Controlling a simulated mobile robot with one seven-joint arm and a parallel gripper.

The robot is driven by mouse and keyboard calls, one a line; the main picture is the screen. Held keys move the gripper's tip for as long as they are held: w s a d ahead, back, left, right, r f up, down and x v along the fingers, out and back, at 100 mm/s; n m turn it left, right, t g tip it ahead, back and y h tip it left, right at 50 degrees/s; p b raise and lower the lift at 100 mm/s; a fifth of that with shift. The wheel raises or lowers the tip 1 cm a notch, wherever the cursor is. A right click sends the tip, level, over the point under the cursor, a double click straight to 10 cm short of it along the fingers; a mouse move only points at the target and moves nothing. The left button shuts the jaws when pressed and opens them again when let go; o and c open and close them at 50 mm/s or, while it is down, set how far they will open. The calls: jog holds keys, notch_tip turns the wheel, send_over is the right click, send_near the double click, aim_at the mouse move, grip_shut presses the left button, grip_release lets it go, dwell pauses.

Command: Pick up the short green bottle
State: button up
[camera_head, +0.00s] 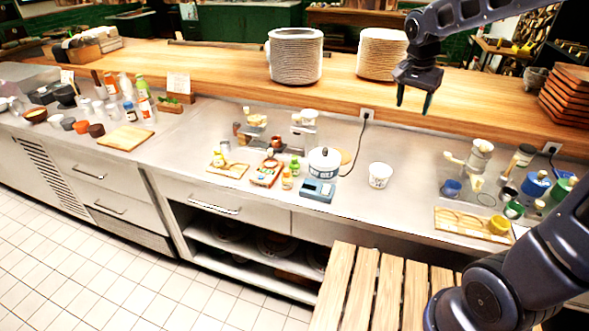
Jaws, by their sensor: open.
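A short green bottle (294,168) stands on the steel counter (345,205), left of the white lidded pot and behind a small bottle with an orange label. It looks upright and is small in the picture. My gripper (414,100) hangs from my arm at the upper right, fingers pointing down. It is open and empty, in front of the wooden shelf's right half, well to the right of and higher in the picture than the short green bottle.
A white pot (323,162), a blue-grey box (318,190) and a red-rimmed tray (266,173) crowd the bottle. A white cup (380,175) stands to the right. Plate stacks (295,57) stand on the wooden shelf (345,85).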

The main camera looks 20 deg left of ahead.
jog(key=a+f+m, duration=0.1)
jog(key=a+f, duration=0.3)
jog(key=a, duration=0.7)
jog(key=m+t+h, duration=0.1)
jog(key=m+h, duration=0.1)
jog(key=m, duration=0.1)
send_near(294, 157)
jog(key=f, duration=0.2)
jog(key=x, duration=0.5)
jog(key=shift+s, duration=0.1)
jog(key=shift+w+d+x, duration=0.1)
jog(key=shift+w+x, duration=0.05)
jog(key=shift+x, duration=1.2)
jog(key=shift+w+d+x, duration=0.15)
jog(key=shift+w+x, duration=0.05)
jog(key=shift+x, duration=1.15)
jog(key=shift+r, duration=0.15)
jog(key=c, duration=1.1)
jog(key=shift+o, duration=0.2)
jog(key=shift+r, duration=0.1)
